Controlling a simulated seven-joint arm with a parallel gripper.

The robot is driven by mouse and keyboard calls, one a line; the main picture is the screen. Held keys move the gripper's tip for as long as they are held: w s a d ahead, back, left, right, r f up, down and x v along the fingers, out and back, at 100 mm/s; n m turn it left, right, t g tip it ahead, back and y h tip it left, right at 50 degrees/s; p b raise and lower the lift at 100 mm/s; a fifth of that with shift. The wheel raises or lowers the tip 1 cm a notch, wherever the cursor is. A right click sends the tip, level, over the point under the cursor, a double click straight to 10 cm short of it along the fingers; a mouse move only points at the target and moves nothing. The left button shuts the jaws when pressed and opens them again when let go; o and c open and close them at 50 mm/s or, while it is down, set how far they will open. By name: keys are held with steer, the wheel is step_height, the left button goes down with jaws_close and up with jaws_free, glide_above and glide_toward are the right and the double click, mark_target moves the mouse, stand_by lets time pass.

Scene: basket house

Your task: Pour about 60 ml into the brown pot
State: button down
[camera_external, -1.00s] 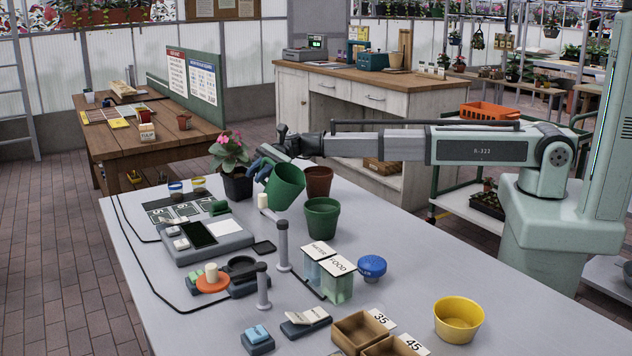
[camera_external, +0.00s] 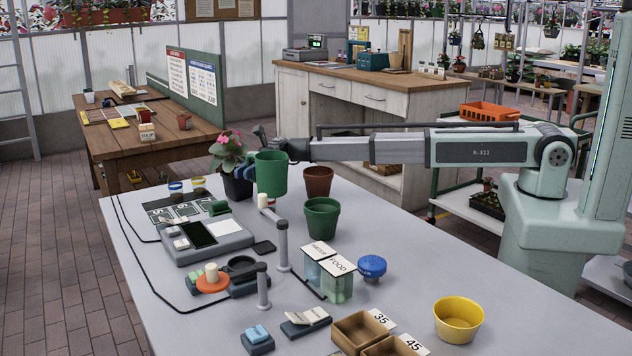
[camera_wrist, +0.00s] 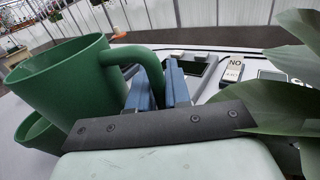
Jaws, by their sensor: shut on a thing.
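My gripper (camera_wrist: 158,84) is shut on the handle of a green jug (camera_wrist: 70,82), with its blue fingers around the handle. In the external view the green jug (camera_external: 272,176) is held nearly upright above the far part of the table. The brown pot (camera_external: 318,180) stands upright just to the right of the jug, apart from it in the picture. The jug's contents cannot be seen, and neither can the inside of the brown pot. The blue fingers of my gripper (camera_external: 243,172) show at the jug's left side.
A green pot (camera_external: 321,219) stands in front of the brown pot. A pink-flowered plant (camera_external: 230,150) in a dark pot is close on the left; its leaves (camera_wrist: 275,105) cover the wrist view's right side. A grey post (camera_external: 282,245) and water and food containers (camera_external: 329,275) stand nearer.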

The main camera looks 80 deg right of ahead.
step_height(320, 180, up, 4)
steer(key=w+d+m+t+h, duration=0.1)
steer(key=w+d+m+t, duration=0.1)
steer(key=d, duration=1.2)
steer(key=w+d+m+t, duration=0.1)
steer(key=d+t, duration=0.1)
steer(key=d, duration=1.2)
step_height(320, 180, down, 11)
steer(key=shift+d+r, duration=0.15)
steer(key=shift+r, duration=0.05)
steer(key=s+a+r+n+h, duration=0.1)
steer(key=s+a+r+n, duration=0.1)
steer(key=r+n, duration=0.3)
steer(key=s+a+r+n+t+h, duration=0.1)
steer(key=s+a+r+n, duration=0.2)
steer(key=r, duration=0.4)
steer(key=shift+s+r+n+h, duration=0.15)
steer(key=shift+s+n+h, duration=0.25)
steer(key=shift+s+n, duration=0.6)
steer(key=shift+w, duration=0.15)
steer(key=shift+s+a+r+n, duration=0.25)
steer(key=shift+r+n, duration=0.15)
steer(key=shift+n, duration=0.1)
